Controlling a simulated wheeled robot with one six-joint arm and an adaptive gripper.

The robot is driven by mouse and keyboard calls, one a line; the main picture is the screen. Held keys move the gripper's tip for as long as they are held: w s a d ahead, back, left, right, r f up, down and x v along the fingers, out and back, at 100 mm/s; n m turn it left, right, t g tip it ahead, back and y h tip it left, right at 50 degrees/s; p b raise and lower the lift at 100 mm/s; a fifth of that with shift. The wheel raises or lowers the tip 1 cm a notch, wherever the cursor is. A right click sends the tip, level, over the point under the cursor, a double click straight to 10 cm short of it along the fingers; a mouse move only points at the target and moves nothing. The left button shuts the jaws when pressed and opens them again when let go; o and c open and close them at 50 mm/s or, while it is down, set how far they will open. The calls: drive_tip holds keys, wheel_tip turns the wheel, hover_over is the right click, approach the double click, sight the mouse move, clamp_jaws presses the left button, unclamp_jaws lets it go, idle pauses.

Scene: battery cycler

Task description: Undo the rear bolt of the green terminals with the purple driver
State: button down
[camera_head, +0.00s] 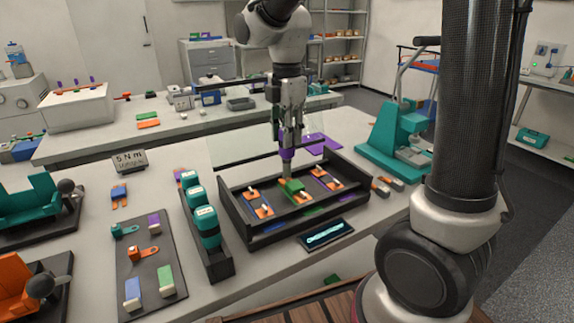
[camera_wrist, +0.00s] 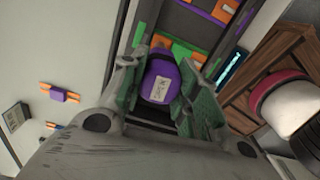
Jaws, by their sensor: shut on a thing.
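My gripper (camera_head: 288,135) is shut on the purple driver (camera_head: 287,154) and holds it upright, pointing down. In the wrist view the purple driver (camera_wrist: 160,82) sits between the fingers of my gripper (camera_wrist: 163,88), its labelled top facing the camera. In the head view the driver's lower end is over the green terminals (camera_head: 291,186) in the middle of the dark tray (camera_head: 240,226). I cannot tell whether the tip touches a bolt. The rear bolt is hidden or too small to make out. In the wrist view part of the green terminals (camera_wrist: 178,46) shows beyond the driver.
A teal machine (camera_head: 393,140) stands right. A purple piece (camera_head: 318,143) lies behind the tray.

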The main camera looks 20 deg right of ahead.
drive_tip(key=shift+r, duration=2.6)
